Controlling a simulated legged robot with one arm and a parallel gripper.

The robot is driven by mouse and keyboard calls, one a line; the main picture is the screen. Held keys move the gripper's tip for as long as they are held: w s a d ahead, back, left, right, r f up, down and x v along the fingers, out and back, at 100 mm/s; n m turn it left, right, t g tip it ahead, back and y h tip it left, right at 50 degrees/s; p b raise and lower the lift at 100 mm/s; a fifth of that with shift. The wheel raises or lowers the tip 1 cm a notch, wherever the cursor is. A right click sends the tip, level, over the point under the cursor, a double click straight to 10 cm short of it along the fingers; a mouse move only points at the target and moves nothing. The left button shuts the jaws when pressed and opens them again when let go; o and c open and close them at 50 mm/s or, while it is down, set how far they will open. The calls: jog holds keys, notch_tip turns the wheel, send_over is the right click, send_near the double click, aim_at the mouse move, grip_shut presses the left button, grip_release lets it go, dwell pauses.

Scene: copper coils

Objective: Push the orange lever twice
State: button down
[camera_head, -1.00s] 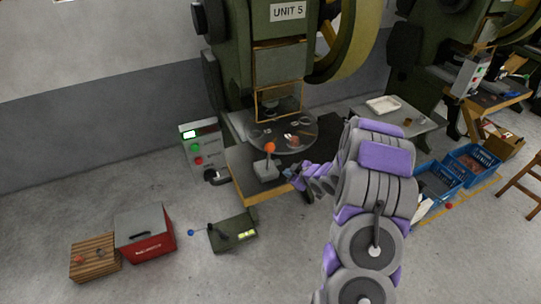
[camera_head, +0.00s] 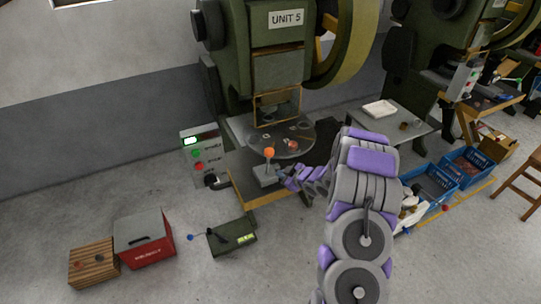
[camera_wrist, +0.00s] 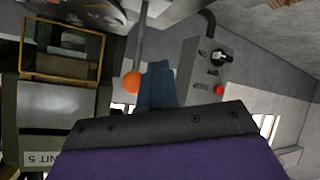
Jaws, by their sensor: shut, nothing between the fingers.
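The orange lever (camera_head: 269,153) is an orange ball on a thin rod, rising from a grey base at the front of the press table. Its ball also shows in the wrist view (camera_wrist: 132,83), just left of my fingers. My gripper (camera_head: 285,175) is beside the lever, to its right and a little lower in the head view. In the wrist view my gripper (camera_wrist: 157,75) has its dark blue fingers together with nothing between them. The ball appears very close to the fingers; I cannot tell whether they touch.
The green press marked UNIT 5 (camera_head: 282,70) stands behind the lever. A control box (camera_head: 201,156) with green and red buttons stands left of the table.

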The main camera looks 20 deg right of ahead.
jog(key=shift+w+r+p, duration=0.15)
jog(key=shift+w+p, duration=0.5)
jog(key=shift+w, duration=0.25)
jog(key=shift+w+r+p, duration=0.2)
jog(key=shift+w+p, duration=0.45)
jog(key=shift+w, duration=0.25)
jog(key=shift+w+r+p, duration=0.15)
jog(key=shift+w+p, duration=0.5)
jog(key=shift+w, duration=0.25)
jog(key=shift+d, duration=0.25)
jog(key=shift+w+a+r, duration=0.1)
jog(key=shift+w+r+p, duration=0.15)
jog(key=shift+w+p, duration=0.15)
jog(key=shift+p, duration=0.35)
